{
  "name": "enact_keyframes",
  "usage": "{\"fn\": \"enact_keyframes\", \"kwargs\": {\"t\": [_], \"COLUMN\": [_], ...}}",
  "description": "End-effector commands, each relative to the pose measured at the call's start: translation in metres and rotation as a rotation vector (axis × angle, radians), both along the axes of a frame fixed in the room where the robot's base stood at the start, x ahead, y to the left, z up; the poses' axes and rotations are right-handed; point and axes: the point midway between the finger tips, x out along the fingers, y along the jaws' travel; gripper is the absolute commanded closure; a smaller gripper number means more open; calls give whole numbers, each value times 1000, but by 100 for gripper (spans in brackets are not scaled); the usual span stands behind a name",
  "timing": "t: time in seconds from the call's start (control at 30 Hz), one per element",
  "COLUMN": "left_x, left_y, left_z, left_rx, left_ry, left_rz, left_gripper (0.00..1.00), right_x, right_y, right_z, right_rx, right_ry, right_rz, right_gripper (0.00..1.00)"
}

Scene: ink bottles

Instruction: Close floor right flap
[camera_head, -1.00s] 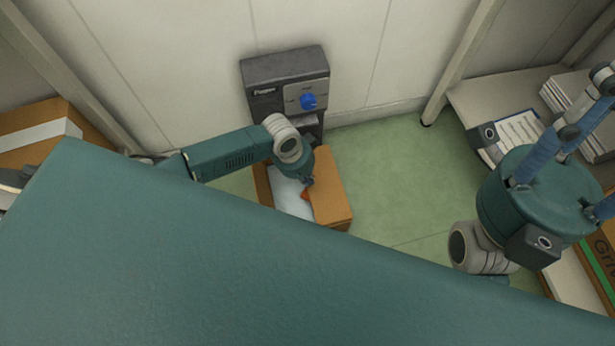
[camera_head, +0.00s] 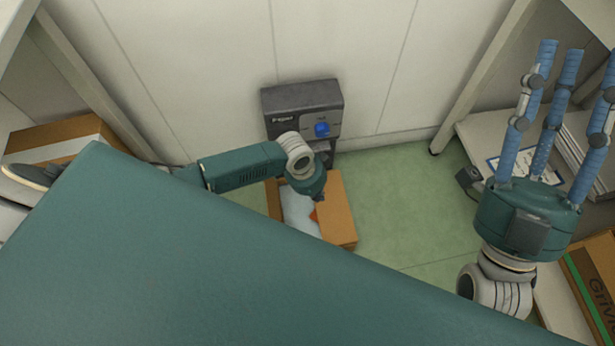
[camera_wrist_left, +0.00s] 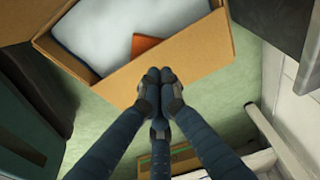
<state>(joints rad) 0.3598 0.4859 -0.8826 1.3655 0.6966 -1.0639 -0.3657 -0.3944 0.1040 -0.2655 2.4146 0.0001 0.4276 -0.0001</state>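An open cardboard box (camera_head: 338,210) stands on the green floor below the dispenser. A white and pale blue bag (camera_head: 300,214) and a small orange-red piece (camera_head: 313,215) show inside. The box (camera_wrist_left: 190,52) also shows in the left wrist view, where a broad brown panel on the near side faces me; I cannot tell whether it is the right flap or the wall. My left gripper (camera_wrist_left: 160,76) has its dark fingertips together at this panel's lower edge; contact is unclear. In the head view its fingers are mostly hidden. My right gripper (camera_head: 575,75) is open and empty, fingers spread upward, far right.
A dark dispenser (camera_head: 302,105) with a blue knob stands against the wall behind the box. A low shelf (camera_head: 470,135) with papers is at the right. Cardboard boxes lie at the far left (camera_head: 60,135) and lower right (camera_head: 592,270). Green floor right of the box is clear.

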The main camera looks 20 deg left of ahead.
Motion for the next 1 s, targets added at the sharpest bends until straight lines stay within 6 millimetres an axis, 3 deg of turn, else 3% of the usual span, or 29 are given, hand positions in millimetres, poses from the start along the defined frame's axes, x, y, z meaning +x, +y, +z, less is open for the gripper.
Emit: {"fn": "enact_keyframes", "kwargs": {"t": [0.2, 0.5, 0.77, 1.0], "left_x": [-1, -7, -11, -15], "left_y": [0, 8, 14, 20], "left_z": [11, 36, 59, 80], "left_rx": [0, 0, 0, 0], "left_ry": [0, 0, 0, 0], "left_rz": [1, 0, 1, 1], "left_gripper": [100, 100, 100, 100], "right_x": [37, 71, 78, 66], "right_y": [5, 6, 0, -11], "right_z": [-35, -101, -165, -223], "right_rx": [-67, -158, -230, -292], "right_ry": [227, 548, 823, 1073], "right_rz": [-13, -31, -45, -58], "right_gripper": [60, 60, 60, 60]}}
